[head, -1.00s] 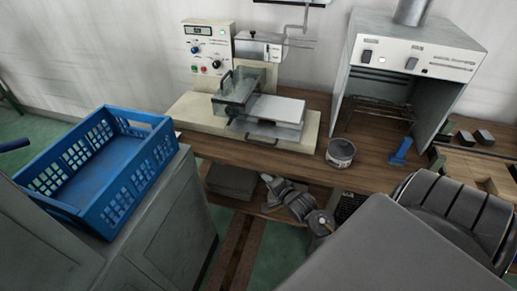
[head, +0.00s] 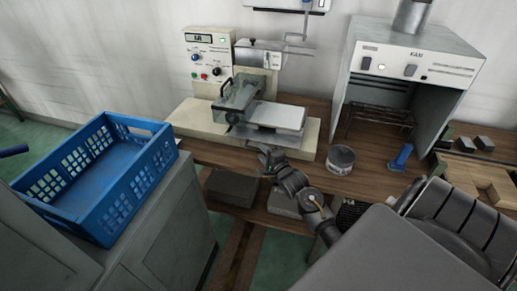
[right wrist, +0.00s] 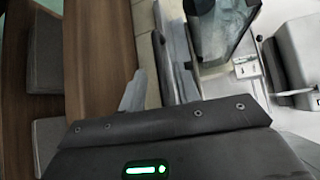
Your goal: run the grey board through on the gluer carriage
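The pale grey board (head: 277,116) lies flat on the carriage of the bench gluer (head: 196,122), just right of its clear cover (head: 238,97). My right gripper (head: 266,152) is at the front edge of the gluer, where the carriage's front handle is largely hidden behind it. I cannot tell whether the fingers touch the handle. My left gripper is not in view.
A blue crate (head: 78,218) stands empty on a grey cabinet at left. A round tin (head: 340,160), a blue stand (head: 401,158) and a grey hooded unit (head: 415,62) are right of the gluer. Grey blocks (head: 231,187) lie on the shelf below.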

